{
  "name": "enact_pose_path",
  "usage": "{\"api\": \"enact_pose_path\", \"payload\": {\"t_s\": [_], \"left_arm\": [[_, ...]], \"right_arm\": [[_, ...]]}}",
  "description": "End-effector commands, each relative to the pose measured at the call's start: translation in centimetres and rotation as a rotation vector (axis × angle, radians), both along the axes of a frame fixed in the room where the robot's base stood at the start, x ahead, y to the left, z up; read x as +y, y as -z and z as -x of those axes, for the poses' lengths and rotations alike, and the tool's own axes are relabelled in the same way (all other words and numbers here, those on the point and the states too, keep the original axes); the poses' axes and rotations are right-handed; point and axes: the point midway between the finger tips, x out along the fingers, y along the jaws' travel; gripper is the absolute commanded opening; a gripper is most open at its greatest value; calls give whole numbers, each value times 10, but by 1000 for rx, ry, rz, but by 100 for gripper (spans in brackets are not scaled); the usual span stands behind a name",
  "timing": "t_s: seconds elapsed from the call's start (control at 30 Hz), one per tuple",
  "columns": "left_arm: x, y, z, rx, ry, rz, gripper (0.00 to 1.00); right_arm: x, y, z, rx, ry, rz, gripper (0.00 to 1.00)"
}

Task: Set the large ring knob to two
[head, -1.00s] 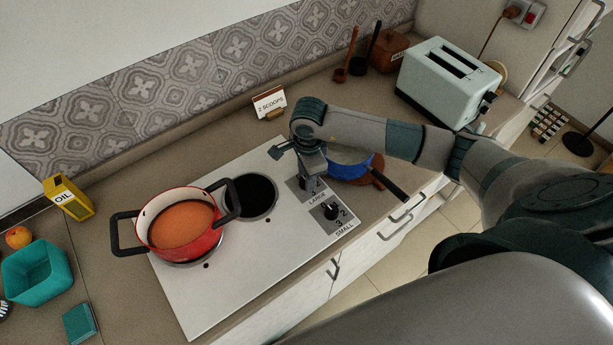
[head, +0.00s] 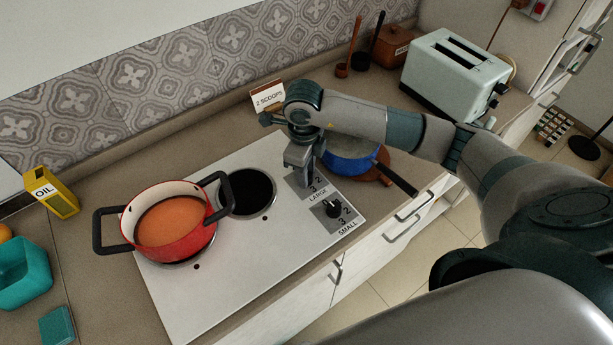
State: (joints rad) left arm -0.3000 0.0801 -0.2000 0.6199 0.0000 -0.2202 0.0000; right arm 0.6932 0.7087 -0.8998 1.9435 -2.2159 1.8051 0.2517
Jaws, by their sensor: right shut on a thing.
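The white cooktop (head: 215,290) has two knob panels at its right end, marked LARGE and SMALL. My right gripper (head: 302,180) points down over the LARGE panel (head: 318,190) and is shut on the large ring knob, which its fingers hide. The digits 2 and 3 show beside it, but the pointer of this knob does not show. The black small knob (head: 333,209) stands free just in front. My left gripper is not in view.
A red pot (head: 172,254) with orange contents sits on the left ring, and the right ring (head: 248,193) is empty. A blue pan (head: 352,166) lies close behind my right gripper. A "2 SCOOPS" card (head: 268,97) and a toaster (head: 455,75) stand farther back.

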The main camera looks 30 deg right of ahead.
Motion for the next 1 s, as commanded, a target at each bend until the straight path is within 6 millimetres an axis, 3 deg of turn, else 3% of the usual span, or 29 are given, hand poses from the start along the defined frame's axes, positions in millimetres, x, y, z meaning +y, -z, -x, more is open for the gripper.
{"api": "enact_pose_path", "payload": {"t_s": [0.4,1.0], "left_arm": [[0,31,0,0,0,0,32],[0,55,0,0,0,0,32]], "right_arm": [[1,1,-2,-5,396,-1,6],[1,0,-3,-4,963,-1,6]]}}
